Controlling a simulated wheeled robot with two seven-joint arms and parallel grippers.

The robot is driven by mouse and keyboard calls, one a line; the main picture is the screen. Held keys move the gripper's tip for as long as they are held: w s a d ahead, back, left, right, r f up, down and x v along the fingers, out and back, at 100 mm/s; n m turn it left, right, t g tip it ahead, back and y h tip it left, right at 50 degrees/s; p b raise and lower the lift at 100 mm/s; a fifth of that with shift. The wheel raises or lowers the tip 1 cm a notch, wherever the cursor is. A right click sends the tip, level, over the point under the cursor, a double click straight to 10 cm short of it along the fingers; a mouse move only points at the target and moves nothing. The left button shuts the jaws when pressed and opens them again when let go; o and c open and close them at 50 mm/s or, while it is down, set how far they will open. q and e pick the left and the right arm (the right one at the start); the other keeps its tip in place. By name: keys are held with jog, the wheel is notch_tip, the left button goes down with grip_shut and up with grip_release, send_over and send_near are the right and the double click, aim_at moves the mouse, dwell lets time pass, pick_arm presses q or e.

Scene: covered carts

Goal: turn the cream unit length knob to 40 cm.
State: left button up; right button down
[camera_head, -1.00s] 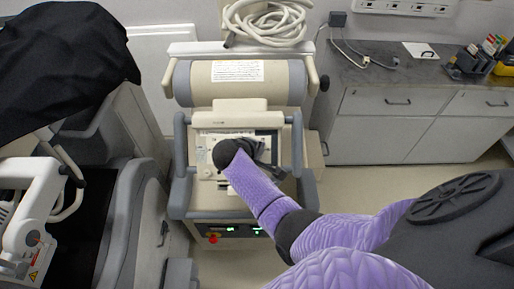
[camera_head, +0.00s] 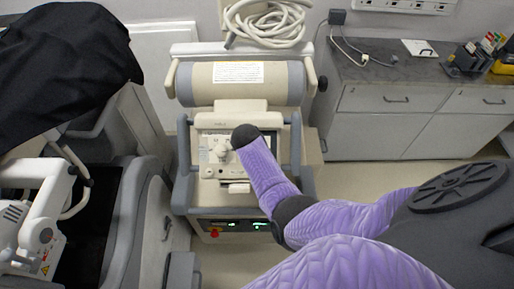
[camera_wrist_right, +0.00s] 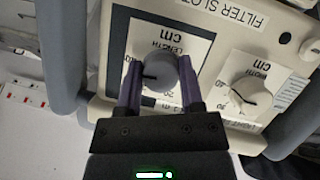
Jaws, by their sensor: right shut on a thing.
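The cream unit (camera_head: 240,104) stands in the middle of the head view, with its control panel facing up. In the right wrist view the length knob (camera_wrist_right: 160,72) looks grey in the shade and sits on a white label marked LENGTH cm. My right gripper (camera_wrist_right: 159,62) has its purple fingers on both sides of this knob and is shut on it. The knob's dark pointer mark aims left in that view, near scale numbers partly hidden by the fingers. In the head view my right arm hides the gripper and this knob. My left gripper is not in view.
A cream width knob (camera_wrist_right: 250,95) sits beside the length knob. Grey side rails (camera_head: 184,160) flank the panel. A black-covered machine (camera_head: 60,60) stands at the left, a grey-topped cabinet (camera_head: 390,115) at the right. A coiled hose (camera_head: 268,22) lies behind the unit.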

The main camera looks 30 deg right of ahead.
jog(key=shift+m, duration=0.5)
jog(key=shift+y, duration=0.3)
jog(key=shift+c, duration=1.1)
grip_release()
jog(key=shift+r+p, duration=0.1)
jog(key=shift+p, duration=0.2)
jog(key=p+v, duration=0.3)
jog(key=v, duration=0.6)
jog(key=shift+s+a+r, duration=0.15)
jog(key=shift+s+r, duration=0.05)
jog(key=shift+r, duration=0.05)
